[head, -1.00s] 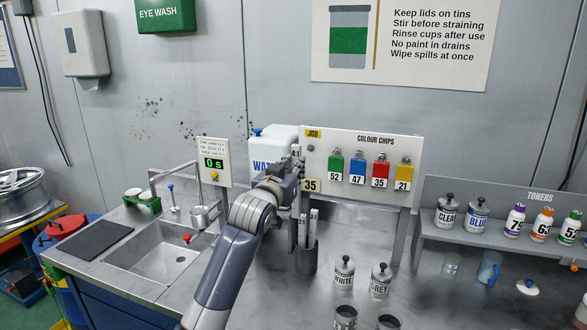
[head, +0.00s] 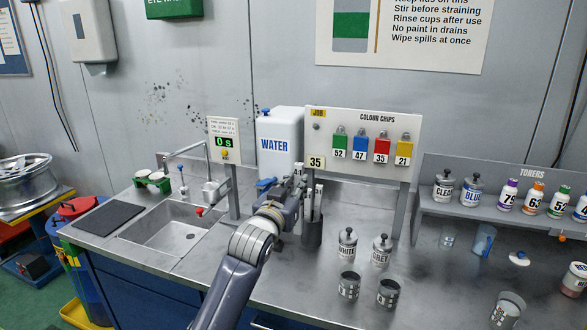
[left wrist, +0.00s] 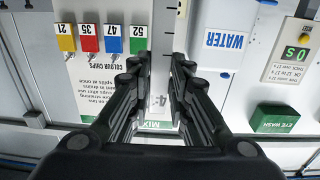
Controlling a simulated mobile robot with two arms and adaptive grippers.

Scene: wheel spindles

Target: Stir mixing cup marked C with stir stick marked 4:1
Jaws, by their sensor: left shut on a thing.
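My left gripper (head: 291,196) is shut on the pale stir stick marked 4:1 (left wrist: 160,75), held between its fingers in the left wrist view. In the head view the stick's marked top (head: 298,171) shows just above the fingers, left of the dark stick holder (head: 312,234). My gripper hides the stick's lower part. Two grey open cups stand at the front of the bench, a left one (head: 349,285) and a right one (head: 388,293). Their letters are too small to read, so I cannot tell which is C. My right gripper is not in view.
Other sticks (head: 318,199) stand in the holder. WHITE (head: 347,245) and GREY (head: 381,251) tins stand behind the cups. The chip board (head: 358,175) and water container (head: 278,148) are behind, with the sink (head: 165,235) at left.

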